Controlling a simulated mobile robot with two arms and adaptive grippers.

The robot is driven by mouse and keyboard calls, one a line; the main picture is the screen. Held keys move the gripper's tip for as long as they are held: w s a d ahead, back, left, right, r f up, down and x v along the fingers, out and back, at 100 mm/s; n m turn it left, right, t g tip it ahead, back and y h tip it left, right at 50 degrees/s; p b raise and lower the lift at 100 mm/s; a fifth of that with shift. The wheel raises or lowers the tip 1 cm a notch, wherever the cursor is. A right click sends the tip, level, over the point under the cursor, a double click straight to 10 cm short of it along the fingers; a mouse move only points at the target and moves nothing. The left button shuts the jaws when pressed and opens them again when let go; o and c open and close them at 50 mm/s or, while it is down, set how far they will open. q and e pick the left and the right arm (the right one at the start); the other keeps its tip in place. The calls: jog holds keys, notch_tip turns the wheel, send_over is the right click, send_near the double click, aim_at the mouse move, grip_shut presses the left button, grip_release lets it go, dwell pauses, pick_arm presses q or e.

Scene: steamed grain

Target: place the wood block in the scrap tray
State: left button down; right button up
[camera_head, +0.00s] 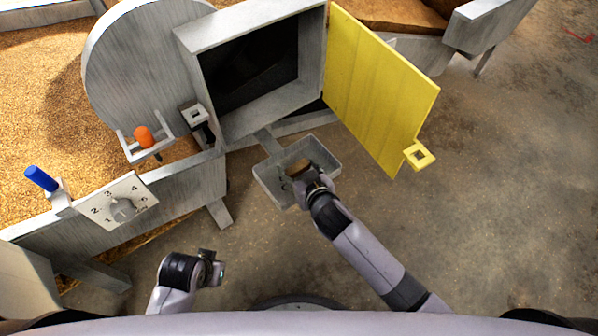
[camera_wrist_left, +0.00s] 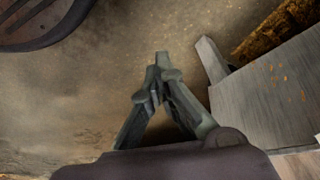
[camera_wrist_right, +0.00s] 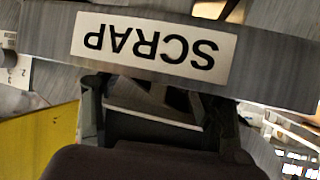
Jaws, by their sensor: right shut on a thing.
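The grey scrap tray (camera_head: 326,150) hangs below the open box in the head view. Its upside-down SCRAP label (camera_wrist_right: 155,47) fills the upper part of the right wrist view. The brown wood block (camera_head: 299,166) shows small inside the tray's outline, partly hidden by my right gripper (camera_head: 302,176). That gripper is shut on the block, at the tray's near side; whether the block touches the tray floor I cannot tell. My left gripper (camera_head: 212,268) is low at the left, away from the tray. In the left wrist view its fingers (camera_wrist_left: 157,75) meet at the tips, with nothing between them.
The yellow door (camera_head: 380,90) stands open to the right of the tray, with a square-holed tab (camera_head: 418,155). An orange peg (camera_head: 144,137), a blue handle (camera_head: 41,179) and a numbered dial (camera_head: 122,209) are at left. Bare floor (camera_head: 480,220) lies to the right.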

pick_arm(q)
jog(key=shift+r, duration=0.4)
pick_arm(e)
jog(key=shift+f, duration=0.25)
jog(key=shift+f, duration=0.15)
jog(key=o, duration=0.9)
pick_arm(q)
jog(key=shift+r, duration=0.2)
pick_arm(e)
jog(key=shift+o, duration=0.2)
jog(key=shift+r, duration=0.25)
pick_arm(q)
notch_tip(320, 180, down, 10)
jog(key=s+p, duration=0.2)
jog(key=p, duration=0.1)
jog(key=shift+g, duration=0.3)
pick_arm(e)
jog(key=v, duration=1.2)
